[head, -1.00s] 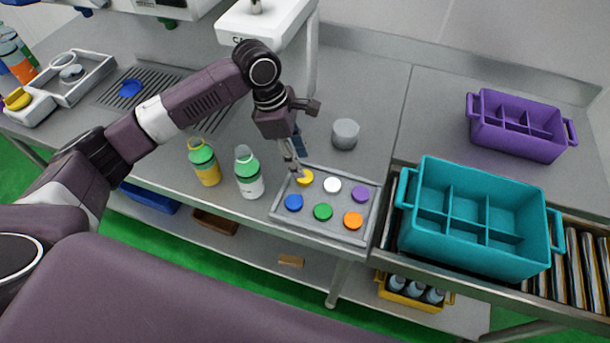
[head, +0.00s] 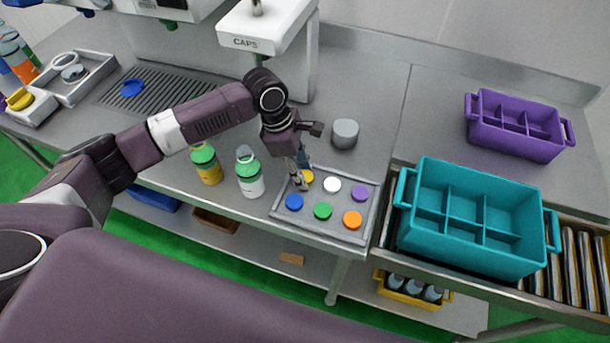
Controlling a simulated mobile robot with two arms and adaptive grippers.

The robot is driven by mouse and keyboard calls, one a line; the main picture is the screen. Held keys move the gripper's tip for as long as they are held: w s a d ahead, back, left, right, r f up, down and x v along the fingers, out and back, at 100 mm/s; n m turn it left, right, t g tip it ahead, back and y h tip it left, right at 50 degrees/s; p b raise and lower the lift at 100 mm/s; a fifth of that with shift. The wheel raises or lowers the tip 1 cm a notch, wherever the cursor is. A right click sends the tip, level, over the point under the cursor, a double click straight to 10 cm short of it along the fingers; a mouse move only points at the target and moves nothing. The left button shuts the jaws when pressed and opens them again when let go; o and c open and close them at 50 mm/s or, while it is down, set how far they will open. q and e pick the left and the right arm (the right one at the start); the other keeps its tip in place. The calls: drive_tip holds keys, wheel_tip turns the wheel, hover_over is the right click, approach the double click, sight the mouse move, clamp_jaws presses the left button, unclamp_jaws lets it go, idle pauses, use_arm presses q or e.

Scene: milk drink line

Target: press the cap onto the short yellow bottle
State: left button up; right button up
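The short bottle with a yellow lower body (head: 208,170) and green upper part stands near the front edge of the counter. A yellow cap (head: 308,177) lies in the back left spot of a grey cap tray (head: 373,212). My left gripper (head: 302,184) points down at the tray, with its fingers at the yellow cap and partly covering it. The fingers look close together, but I cannot tell whether they touch or hold the cap. My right gripper is not in view.
A green and white bottle (head: 249,178) stands between the yellow bottle and the tray. The tray also holds white, purple, blue, green and orange caps. A grey cylinder (head: 345,133) stands behind it. A teal crate (head: 475,245) is on the right, a purple crate (head: 515,125) behind it.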

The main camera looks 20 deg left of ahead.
use_arm(q)
drive_tip(key=c, duration=0.4)
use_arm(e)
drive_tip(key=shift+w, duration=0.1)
use_arm(q)
wheel_tip(320, 180, up, 20)
drive_tip(key=b, duration=0.1)
drive_tip(key=shift+b, duration=0.3)
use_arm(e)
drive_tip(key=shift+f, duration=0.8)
use_arm(q)
drive_tip(key=s+a+f+m+g+y, duration=0.1)
drive_tip(key=s+f+m, duration=0.1)
drive_tip(key=s+m, duration=0.5)
drive_tip(key=s+a+f+m+g+y, duration=0.2)
drive_tip(key=s+m, duration=0.5)
drive_tip(key=m, duration=0.5)
drive_tip(key=shift+a+f+m+g, duration=0.15)
drive_tip(key=shift+f+m+g, duration=0.2)
drive_tip(key=shift+f, duration=0.2)
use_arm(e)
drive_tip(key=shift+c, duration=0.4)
